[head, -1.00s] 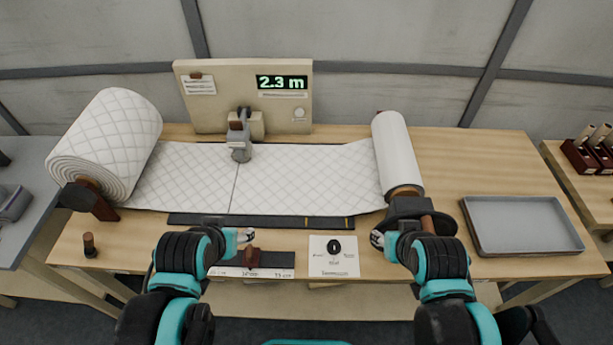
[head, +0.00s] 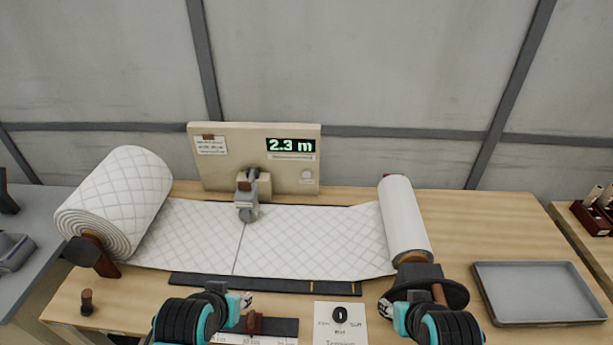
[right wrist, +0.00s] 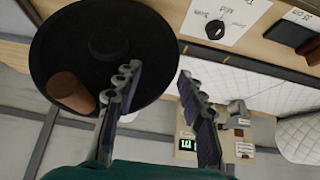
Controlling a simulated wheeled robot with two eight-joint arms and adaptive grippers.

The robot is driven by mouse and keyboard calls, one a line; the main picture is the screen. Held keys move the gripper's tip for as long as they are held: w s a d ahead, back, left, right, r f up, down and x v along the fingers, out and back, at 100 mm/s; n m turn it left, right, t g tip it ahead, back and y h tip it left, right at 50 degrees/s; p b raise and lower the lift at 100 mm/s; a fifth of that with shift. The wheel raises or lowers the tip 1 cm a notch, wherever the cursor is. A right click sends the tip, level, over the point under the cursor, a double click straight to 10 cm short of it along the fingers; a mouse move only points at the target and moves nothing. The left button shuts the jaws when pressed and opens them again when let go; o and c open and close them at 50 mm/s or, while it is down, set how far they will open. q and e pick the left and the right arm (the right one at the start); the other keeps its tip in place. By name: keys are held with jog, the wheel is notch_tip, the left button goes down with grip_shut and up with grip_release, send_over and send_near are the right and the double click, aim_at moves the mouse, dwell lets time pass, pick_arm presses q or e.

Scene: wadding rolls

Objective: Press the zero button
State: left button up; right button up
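The beige meter panel (head: 225,165) stands upright at the back of the table. Its green display (head: 291,145) reads 2.3 m. A small round pale button (head: 307,175), which I take for the zero button, sits on the panel's lower right, below the display. The panel shows inverted in the right wrist view (right wrist: 212,158). My right gripper (head: 385,306) is near the front, beside the black crank disc, well away from the panel. In the right wrist view its fingers (right wrist: 160,85) are open and empty. My left gripper (head: 247,300) is near the front strip; its opening is unclear.
A quilted roll (head: 115,205) feeds wadding (head: 300,240) across the table to a white take-up roll (head: 405,220). A grey measuring head (head: 246,200) stands before the panel. A black disc (right wrist: 95,50) with a brown handle is beside my right gripper. A grey tray (head: 540,292) lies right.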

pick_arm(q)
grip_shut()
dwell(1.0)
